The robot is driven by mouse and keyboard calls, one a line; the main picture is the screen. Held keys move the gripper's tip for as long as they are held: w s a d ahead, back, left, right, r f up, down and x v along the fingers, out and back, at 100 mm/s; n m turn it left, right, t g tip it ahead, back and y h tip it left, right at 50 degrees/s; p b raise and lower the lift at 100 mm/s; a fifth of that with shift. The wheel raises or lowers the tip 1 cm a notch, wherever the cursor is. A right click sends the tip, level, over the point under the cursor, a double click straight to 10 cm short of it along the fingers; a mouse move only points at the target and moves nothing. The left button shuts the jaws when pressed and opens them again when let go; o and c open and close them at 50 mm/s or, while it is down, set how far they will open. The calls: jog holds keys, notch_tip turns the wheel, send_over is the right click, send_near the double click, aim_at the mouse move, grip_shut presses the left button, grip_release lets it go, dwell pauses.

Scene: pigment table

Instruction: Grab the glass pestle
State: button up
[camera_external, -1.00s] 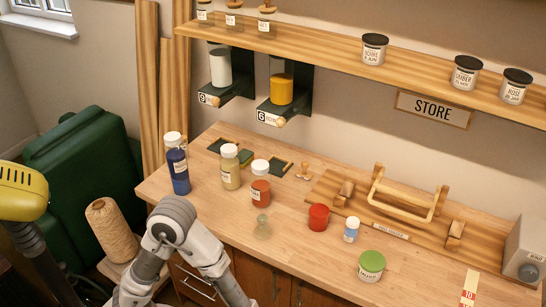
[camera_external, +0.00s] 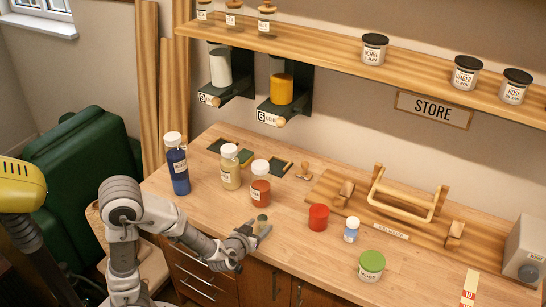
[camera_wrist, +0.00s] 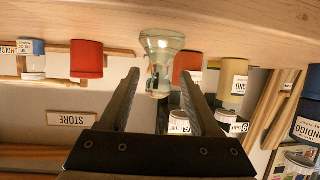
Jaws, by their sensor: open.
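The glass pestle (camera_external: 262,219) is a small, clear, greenish piece standing on the wooden table near its front edge. In the wrist view, which is upside down, the pestle (camera_wrist: 160,42) has its wide end against the tabletop and its narrower part pointing away from it. My gripper (camera_external: 258,230) is low over the table's front edge, right at the pestle. In the wrist view my gripper (camera_wrist: 161,74) is open, with one finger to each side of the pestle's narrow part. I see gaps on both sides; how deep the pestle sits between the fingers is hard to tell.
An orange-red jar (camera_external: 260,184), a cream jar (camera_external: 230,168) and a blue bottle (camera_external: 177,165) stand behind and left. The front right tabletop has clear room.

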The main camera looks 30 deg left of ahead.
aim_at(267, 220)
jog(key=b+x, duration=0.2)
jog(key=x, duration=0.4)
jog(key=shift+f, duration=0.1)
jog(key=shift+d, duration=0.1)
grip_shut()
